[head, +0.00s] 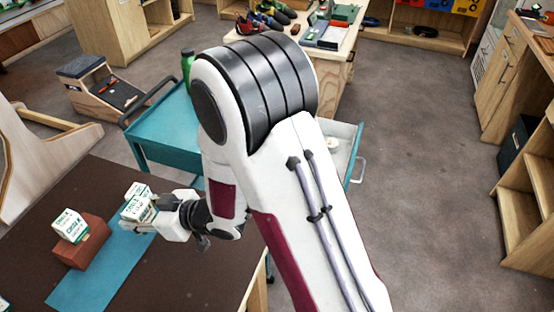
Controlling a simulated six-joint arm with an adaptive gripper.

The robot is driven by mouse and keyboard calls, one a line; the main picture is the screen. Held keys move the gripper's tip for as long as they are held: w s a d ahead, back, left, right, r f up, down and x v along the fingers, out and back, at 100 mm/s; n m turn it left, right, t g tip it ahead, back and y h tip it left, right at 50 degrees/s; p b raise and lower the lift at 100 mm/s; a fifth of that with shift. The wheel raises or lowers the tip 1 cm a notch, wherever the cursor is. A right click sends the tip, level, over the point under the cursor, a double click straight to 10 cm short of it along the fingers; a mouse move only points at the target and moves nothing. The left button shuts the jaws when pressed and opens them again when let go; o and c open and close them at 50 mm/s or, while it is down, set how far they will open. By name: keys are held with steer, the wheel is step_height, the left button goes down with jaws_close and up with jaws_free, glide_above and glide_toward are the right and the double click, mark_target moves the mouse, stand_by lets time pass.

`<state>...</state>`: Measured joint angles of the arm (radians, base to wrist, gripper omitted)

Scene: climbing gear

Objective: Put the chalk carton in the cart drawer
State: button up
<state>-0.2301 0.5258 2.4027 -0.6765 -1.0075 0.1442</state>
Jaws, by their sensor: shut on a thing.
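A white and green chalk carton (136,206) is in my gripper (152,213), which is shut on it above the brown table near the blue mat. The gripper's fingers partly cover the carton. A second, similar carton (69,226) sits on a reddish-brown block (84,245) to the left. The teal cart (160,132) stands behind the table, partly hidden by my arm. Its drawer (346,146) appears pulled out at the right of my arm; a pale item (332,144) shows in it, and much of the drawer is hidden.
A blue mat (92,284) lies on the dark brown table (190,285). A green bottle (187,65) stands on the cart. A wooden step stool (100,92) is behind left, and a bench with shoes (262,20) is at the back. Grey floor is clear at right.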

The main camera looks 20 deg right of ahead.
mark_target(132, 203)
steer(key=shift+r, duration=1.6)
steer(key=shift+w+d+r, duration=0.15)
steer(key=shift+w+d, duration=0.05)
steer(key=w+d+m+t+h, duration=0.2)
steer(key=w+d, duration=0.4)
steer(key=d, duration=0.5)
steer(key=w+d+m+t+h, duration=0.1)
steer(key=w+d+m+h, duration=0.2)
steer(key=w+d, duration=0.55)
steer(key=d+m+t+h, duration=0.1)
steer(key=d+m+h, duration=0.4)
steer(key=d, duration=2.4)
step_height(132, 203, down, 10)
steer(key=shift+s, duration=0.15)
step_height(132, 203, down, 6)
